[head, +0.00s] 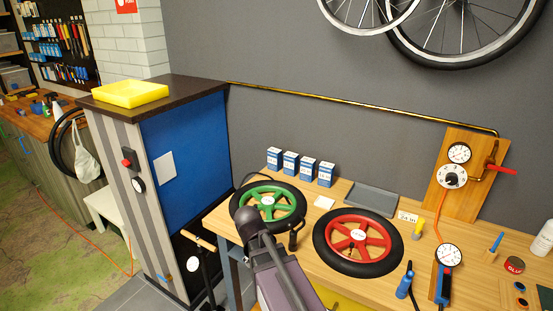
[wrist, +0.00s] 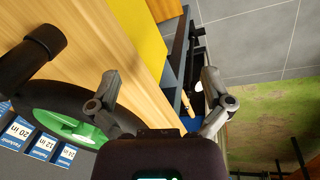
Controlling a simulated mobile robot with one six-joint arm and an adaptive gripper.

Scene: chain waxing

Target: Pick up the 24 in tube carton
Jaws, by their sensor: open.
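Several blue and white tube cartons stand in a row at the back of the workbench, against the grey wall, in the head view; the rightmost carton (head: 325,174) is one of them. Their printing is too small there to tell which is 24 in. My gripper (wrist: 160,90) is open and empty, apart from the cartons. In the head view its fingers cannot be made out beyond my arm over the green wheel.
A green-hubbed wheel (head: 268,204) lies in front of the cartons and a red-hubbed wheel (head: 358,243) to its right. A black handle (head: 293,238) stands between them. A grey tray (head: 370,199) lies behind the red wheel. A tall cabinet (head: 190,150) stands left of the bench.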

